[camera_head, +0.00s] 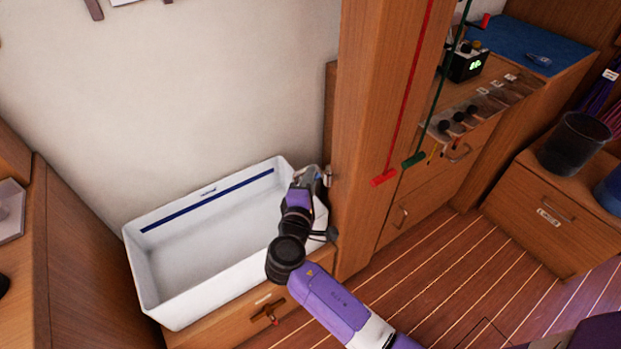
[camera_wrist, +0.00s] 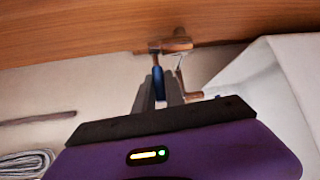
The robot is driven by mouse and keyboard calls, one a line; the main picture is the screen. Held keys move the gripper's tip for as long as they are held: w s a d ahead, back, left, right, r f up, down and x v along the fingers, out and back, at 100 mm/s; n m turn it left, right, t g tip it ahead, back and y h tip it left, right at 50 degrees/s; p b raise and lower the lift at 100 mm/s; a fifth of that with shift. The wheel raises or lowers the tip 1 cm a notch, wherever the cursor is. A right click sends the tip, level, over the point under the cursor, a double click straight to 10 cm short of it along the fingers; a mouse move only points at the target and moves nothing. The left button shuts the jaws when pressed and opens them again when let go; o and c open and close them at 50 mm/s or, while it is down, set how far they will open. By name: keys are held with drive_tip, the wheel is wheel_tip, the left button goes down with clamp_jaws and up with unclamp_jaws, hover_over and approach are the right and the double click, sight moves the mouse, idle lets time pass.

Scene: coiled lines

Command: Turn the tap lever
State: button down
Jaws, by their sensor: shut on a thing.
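The tap (camera_head: 327,175) is small and metallic, fixed to the side of the wooden pillar above the right end of the white basin. In the wrist view its brownish body (camera_wrist: 177,44) stands out from the wood, with a thin spout beside it. The tap lever (camera_wrist: 157,77) looks blue and runs from the tap down between my fingers. My gripper (camera_wrist: 159,96) is shut on the lever's end. In the head view my wrist and gripper (camera_head: 311,175) reach over the basin to the tap, and the lever is mostly hidden there.
The white basin (camera_head: 136,262) with a blue stripe looks empty and sits below my gripper. The wooden pillar (camera_head: 372,120) stands close on the right, with red (camera_head: 384,178) and green (camera_head: 413,160) hanging pulls. A small fitting (camera_head: 267,313) is on the basin cabinet's front. Floor is clear at the right.

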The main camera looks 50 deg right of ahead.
drive_tip(key=shift+s+n+t+y+p, duration=0.55)
drive_tip(key=shift+n+t+y+p, duration=0.25)
drive_tip(key=shift+n+t+y, duration=0.35)
drive_tip(key=shift+s+n+t+y+p, duration=0.6)
drive_tip(key=shift+n+t+y+p, duration=0.2)
drive_tip(key=shift+n+t+y, duration=0.3)
drive_tip(key=shift+s+n+t+y+p, duration=0.55)
drive_tip(key=shift+n+t+y+p, duration=0.25)
drive_tip(key=shift+n+t+y, duration=0.35)
drive_tip(key=c, duration=1.4)
unclamp_jaws()
drive_tip(key=shift+s, duration=0.1)
drive_tip(key=b+v, duration=0.2)
drive_tip(key=v, duration=0.5)
drive_tip(key=shift+s+a, duration=0.2)
drive_tip(key=shift+s, duration=0.1)
